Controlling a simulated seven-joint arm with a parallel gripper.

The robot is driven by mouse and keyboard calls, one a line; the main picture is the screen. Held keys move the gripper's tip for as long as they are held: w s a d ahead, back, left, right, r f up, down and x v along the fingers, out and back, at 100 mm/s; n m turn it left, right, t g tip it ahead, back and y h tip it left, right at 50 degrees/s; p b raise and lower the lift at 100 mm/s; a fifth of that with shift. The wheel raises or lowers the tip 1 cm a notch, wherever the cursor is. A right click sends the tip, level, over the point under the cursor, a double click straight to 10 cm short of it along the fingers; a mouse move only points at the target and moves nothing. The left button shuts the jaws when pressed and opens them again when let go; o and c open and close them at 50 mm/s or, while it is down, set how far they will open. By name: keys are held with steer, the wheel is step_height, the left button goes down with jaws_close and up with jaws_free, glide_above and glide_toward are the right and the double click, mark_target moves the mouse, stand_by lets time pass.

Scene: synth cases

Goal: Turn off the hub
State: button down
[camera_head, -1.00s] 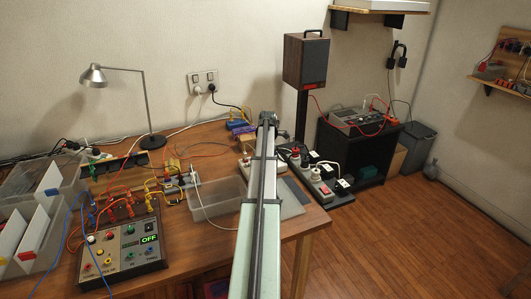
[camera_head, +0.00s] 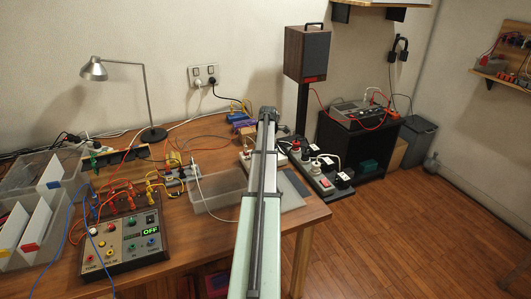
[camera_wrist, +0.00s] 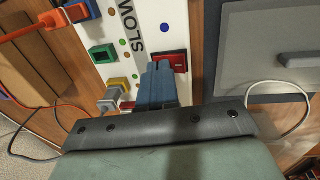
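In the wrist view a white hub (camera_wrist: 118,38) marked "SLOW" lies on the wooden surface. It has a red switch (camera_wrist: 181,61) in a dark red frame, coloured sockets and small coloured dots. My gripper (camera_wrist: 158,66) has its two blue-grey fingers together, with no object visible between them. The fingertips are just left of the red switch and overlap its edge in the picture; I cannot tell whether they touch. In the head view my arm hides the fingers and part of a white strip (camera_head: 247,160), which may be this hub.
A clear tray (camera_head: 208,203) is left of my arm. A control box (camera_head: 122,262) reading "OFF" stands front left. A power strip (camera_head: 322,181) with plugs is right of the arm. Plugs and a white cable (camera_wrist: 304,104) lie close to the gripper. A lamp (camera_head: 148,100) stands behind.

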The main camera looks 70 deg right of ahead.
steer(key=shift+a+f, duration=0.15)
steer(key=shift+f, duration=0.3)
steer(key=shift+s+a, duration=0.55)
steer(key=shift+s, duration=0.15)
steer(key=shift+r, duration=0.15)
step_height(320, 180, up, 14)
steer(key=shift+s+a+r, duration=0.2)
steer(key=shift+r, duration=0.05)
steer(key=shift+w+d+r, duration=0.1)
steer(key=shift+w+d, duration=0.05)
steer(key=shift+w, duration=0.1)
